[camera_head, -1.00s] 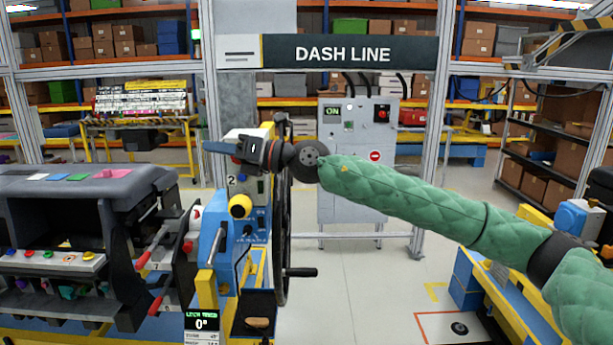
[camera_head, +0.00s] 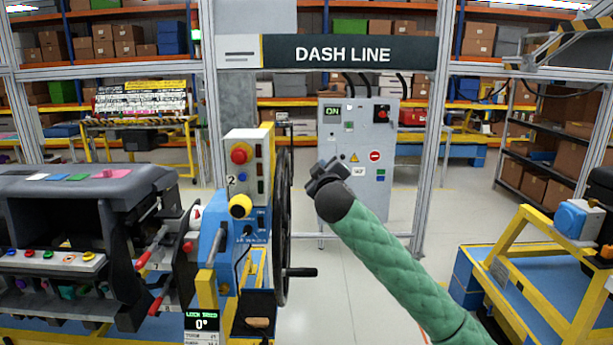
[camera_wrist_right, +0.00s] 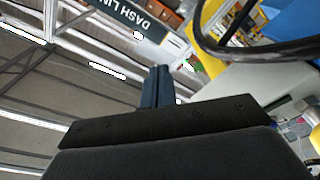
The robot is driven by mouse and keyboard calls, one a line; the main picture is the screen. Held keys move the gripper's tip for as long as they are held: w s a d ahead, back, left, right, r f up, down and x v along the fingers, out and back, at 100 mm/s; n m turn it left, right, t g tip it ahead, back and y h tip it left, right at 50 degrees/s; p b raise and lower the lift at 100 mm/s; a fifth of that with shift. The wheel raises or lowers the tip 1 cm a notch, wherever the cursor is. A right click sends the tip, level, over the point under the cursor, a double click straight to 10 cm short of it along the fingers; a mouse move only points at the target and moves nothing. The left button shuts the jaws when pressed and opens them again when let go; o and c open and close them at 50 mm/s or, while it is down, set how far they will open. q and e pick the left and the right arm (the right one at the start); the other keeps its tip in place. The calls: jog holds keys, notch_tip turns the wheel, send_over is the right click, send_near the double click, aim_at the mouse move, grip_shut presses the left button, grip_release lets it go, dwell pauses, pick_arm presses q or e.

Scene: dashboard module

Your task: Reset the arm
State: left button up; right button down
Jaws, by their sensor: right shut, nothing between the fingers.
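My right arm in its green padded sleeve comes in from the lower right of the head view. My right gripper (camera_head: 325,168) is at its end, in front of the grey cabinet (camera_head: 383,200), to the right of the large black handwheel (camera_head: 281,225). It touches nothing that I can see. In the right wrist view its shut, dark fingers (camera_wrist_right: 157,88) stand in the middle with nothing between them. My left gripper is not in view.
The blue fixture post (camera_head: 222,225) with a yellow knob and a box with a red button (camera_head: 240,154) stands left of the handwheel. The dashboard module (camera_head: 75,200) fills the left. A yellow-framed cart (camera_head: 545,235) stands at right. Open floor lies between.

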jog(key=s+d+f+m+g+h, duration=0.1)
jog(key=s+d+f+m+g, duration=0.15)
jog(key=f, duration=1.05)
jog(key=s+d+f+m+g, duration=0.1)
jog(key=d+f+m+g, duration=0.2)
jog(key=f, duration=1)
jog(key=s+d+f+g, duration=0.2)
jog(key=s+f, duration=0.4)
jog(key=f, duration=0.6)
jog(key=s+d+f+g, duration=0.3)
jog(key=s+f, duration=0.4)
jog(key=f, duration=0.5)
jog(key=s+d+f+m+g, duration=0.2)
jog(key=s+f+m+g, duration=0.1)
jog(key=s+f, duration=1.6)
jog(key=s+f+g, duration=0.2)
jog(key=s+f, duration=0.3)
jog(key=s, duration=0.7)
jog(key=s+f+g, duration=0.2)
jog(key=s+f, duration=0.4)
jog(key=s, duration=0.6)
jog(key=shift+a, duration=0.25)
jog(key=shift+w+f, duration=0.1)
